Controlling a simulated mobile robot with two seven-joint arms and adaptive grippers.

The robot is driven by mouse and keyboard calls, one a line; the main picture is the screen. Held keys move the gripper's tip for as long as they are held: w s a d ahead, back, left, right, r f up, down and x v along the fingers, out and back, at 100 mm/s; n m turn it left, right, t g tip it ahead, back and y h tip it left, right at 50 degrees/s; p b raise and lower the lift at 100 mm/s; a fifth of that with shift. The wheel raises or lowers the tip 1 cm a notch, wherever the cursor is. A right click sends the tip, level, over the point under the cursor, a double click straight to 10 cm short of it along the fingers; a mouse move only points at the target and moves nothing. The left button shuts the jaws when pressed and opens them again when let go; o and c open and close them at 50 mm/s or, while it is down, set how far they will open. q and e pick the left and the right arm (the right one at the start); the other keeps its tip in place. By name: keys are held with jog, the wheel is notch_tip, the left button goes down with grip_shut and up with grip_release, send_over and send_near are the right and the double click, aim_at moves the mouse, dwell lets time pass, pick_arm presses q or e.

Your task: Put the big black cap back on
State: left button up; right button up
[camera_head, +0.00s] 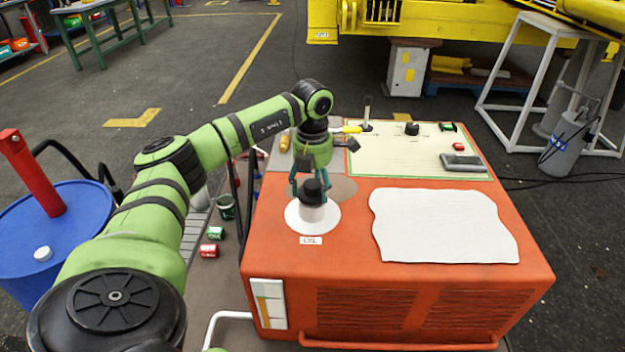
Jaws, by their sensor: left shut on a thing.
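My left gripper (311,188) points down over the front left part of the orange cabinet's top (345,240). Its fingers are shut around the big black cap (312,192). The cap is upright and directly over a short white neck (312,212), which rises from a round white patch (297,222). Cap and neck look in line and touching, but I cannot tell how firmly the cap sits. My right gripper is out of view.
A cream mat (400,155) at the back of the cabinet holds a small black knob (412,128), a grey block (464,163) and small coloured items. A white cloth (443,225) lies at right. A blue drum (75,225) stands left.

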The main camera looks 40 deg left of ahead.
aim_at(313, 183)
pick_arm(q)
jog(key=shift+f+b, duration=0.35)
jog(key=shift+f, duration=0.3)
jog(key=o, duration=1)
jog(key=shift+c, duration=0.2)
notch_tip(313, 183, up, 11)
jog(key=p, duration=0.9)
jog(key=shift+r+p, duration=0.1)
jog(key=shift+p, duration=0.2)
